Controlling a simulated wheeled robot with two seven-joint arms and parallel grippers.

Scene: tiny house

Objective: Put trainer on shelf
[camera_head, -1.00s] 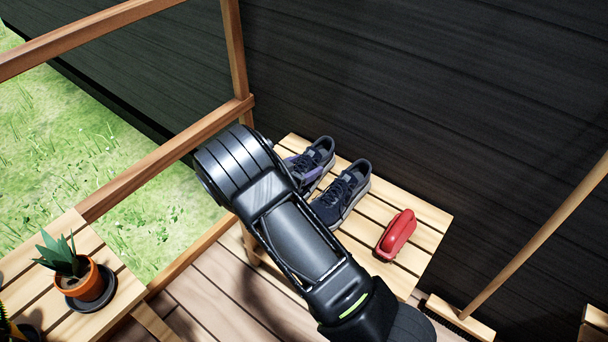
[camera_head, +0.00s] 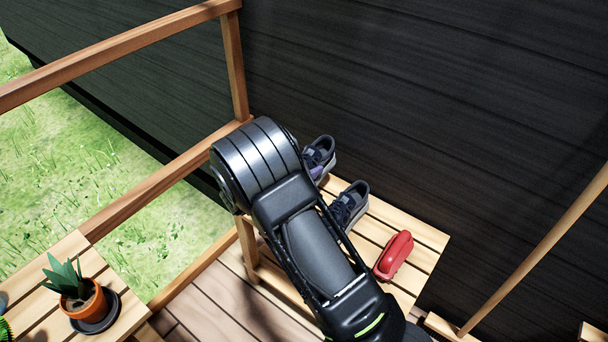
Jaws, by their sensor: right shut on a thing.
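My right arm comes in from the bottom right and covers the near part of the slatted wooden bench (camera_head: 424,229). My right gripper (camera_head: 292,142) is mostly hidden behind its own wrist, and its fingertips do not show. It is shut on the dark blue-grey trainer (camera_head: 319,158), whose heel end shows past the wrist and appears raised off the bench. A second, matching trainer (camera_head: 349,204) stands on the bench, partly covered by my arm. I cannot make out a separate shelf. My left gripper is not in view.
A red object (camera_head: 394,256) lies on the bench, right of the second trainer. A dark plank wall (camera_head: 430,90) stands behind. A wooden railing (camera_head: 165,178) runs at left. A potted plant (camera_head: 86,297) stands on another slatted surface. A broom-like pole (camera_head: 540,250) leans at right.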

